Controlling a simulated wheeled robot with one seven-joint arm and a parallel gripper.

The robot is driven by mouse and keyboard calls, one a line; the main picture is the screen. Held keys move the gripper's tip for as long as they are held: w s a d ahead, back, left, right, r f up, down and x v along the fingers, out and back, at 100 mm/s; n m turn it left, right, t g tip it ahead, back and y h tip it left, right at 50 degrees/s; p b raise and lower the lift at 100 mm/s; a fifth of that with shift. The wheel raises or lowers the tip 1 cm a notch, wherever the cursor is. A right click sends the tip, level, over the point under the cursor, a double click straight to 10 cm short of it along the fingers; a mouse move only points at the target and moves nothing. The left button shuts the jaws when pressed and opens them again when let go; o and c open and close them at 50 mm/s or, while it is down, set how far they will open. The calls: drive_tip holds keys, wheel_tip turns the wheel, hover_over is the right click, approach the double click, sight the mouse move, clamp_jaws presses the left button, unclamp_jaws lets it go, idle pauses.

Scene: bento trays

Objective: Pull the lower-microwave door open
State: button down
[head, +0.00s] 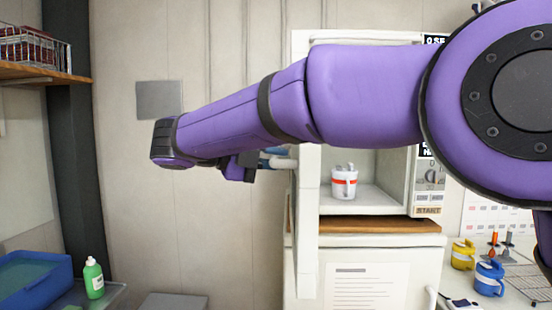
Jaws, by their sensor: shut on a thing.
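The lower microwave (396,185) stands in the middle right of the head view, with its cavity showing. Its white door (308,235) is swung out toward me and shows nearly edge-on at the cavity's left. A pale handle (283,163) sticks out from the left of the door. My gripper (262,160) is shut on this handle. The fingertips are small and dark, and my purple arm covers part of them. A white mug with a red band (344,184) stands inside the cavity. My arm hides the upper part of the microwave stack.
A wooden shelf (365,226) and a white cabinet (424,262) are below the microwave. Yellow (463,255) and blue mugs (489,279) stand at the right. A green bottle (93,278) and blue bin (35,280) are at lower left. Space left of the door looks clear.

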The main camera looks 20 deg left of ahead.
idle(0.3)
drive_tip(key=c, duration=1.1)
unclamp_jaws()
drive_tip(key=shift+w, duration=0.1)
drive_tip(key=v, duration=1)
drive_tip(key=shift+s+a+r, duration=0.15)
drive_tip(key=shift+s+a, duration=0.1)
drive_tip(key=shift+a, duration=0.05)
